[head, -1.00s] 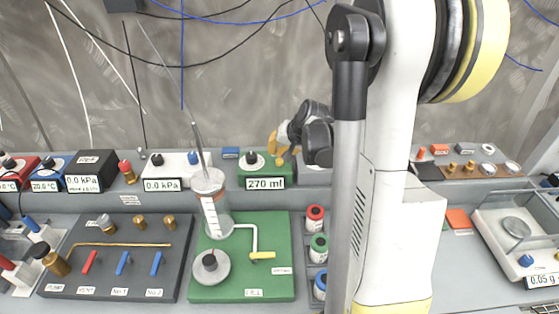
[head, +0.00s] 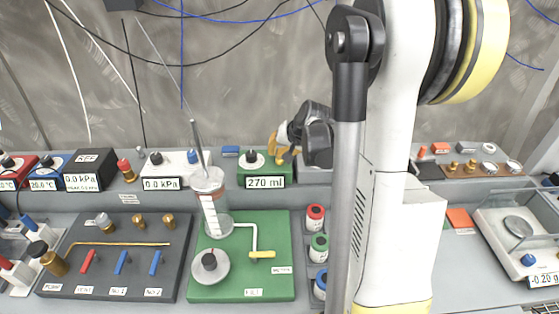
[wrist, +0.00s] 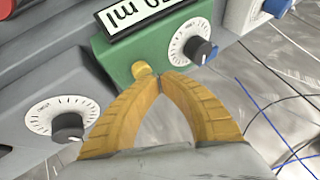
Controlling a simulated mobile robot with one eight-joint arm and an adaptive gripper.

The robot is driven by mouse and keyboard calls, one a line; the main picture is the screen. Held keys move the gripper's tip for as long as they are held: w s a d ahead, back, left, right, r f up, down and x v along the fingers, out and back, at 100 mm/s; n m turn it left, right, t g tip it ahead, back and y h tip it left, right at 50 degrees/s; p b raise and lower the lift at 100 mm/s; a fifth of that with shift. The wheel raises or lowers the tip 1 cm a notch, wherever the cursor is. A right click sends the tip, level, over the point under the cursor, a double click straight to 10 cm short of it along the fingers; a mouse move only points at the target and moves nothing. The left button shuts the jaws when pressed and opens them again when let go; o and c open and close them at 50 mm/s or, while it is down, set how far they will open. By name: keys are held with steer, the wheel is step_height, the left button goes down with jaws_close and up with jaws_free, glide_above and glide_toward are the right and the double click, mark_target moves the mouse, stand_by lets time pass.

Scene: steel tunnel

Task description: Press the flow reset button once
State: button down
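The green flow box (head: 245,171) stands on the rear ledge with a display reading 270 ml. In the wrist view its green casing (wrist: 112,58) carries a dial with a dark knob (wrist: 199,51) and a small round yellow button (wrist: 141,70). My gripper (wrist: 160,77) has yellow fingers whose tips meet, with nothing visible between them. The tips are right beside the button in the picture; I cannot tell whether they touch it. In the head view my gripper (head: 277,150) is at the box's upper right, and the button is not distinguishable there.
A grey unit with a dial (wrist: 62,117) stands beside the green box. In front are a green board (head: 275,226) with a glass cylinder (head: 208,185) and a dark valve board (head: 110,225). Coloured-cap bottles (head: 316,219) stand near my arm. Cables hang along the wall.

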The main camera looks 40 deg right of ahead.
steer(key=shift+f+b, duration=0.45)
stand_by(0.6)
steer(key=shift+r, duration=0.1)
steer(key=shift+r+p, duration=0.65)
steer(key=shift+r, duration=0.15)
steer(key=shift+r+p, duration=1.85)
steer(key=shift+r, duration=0.7)
steer(key=shift+f, duration=0.1)
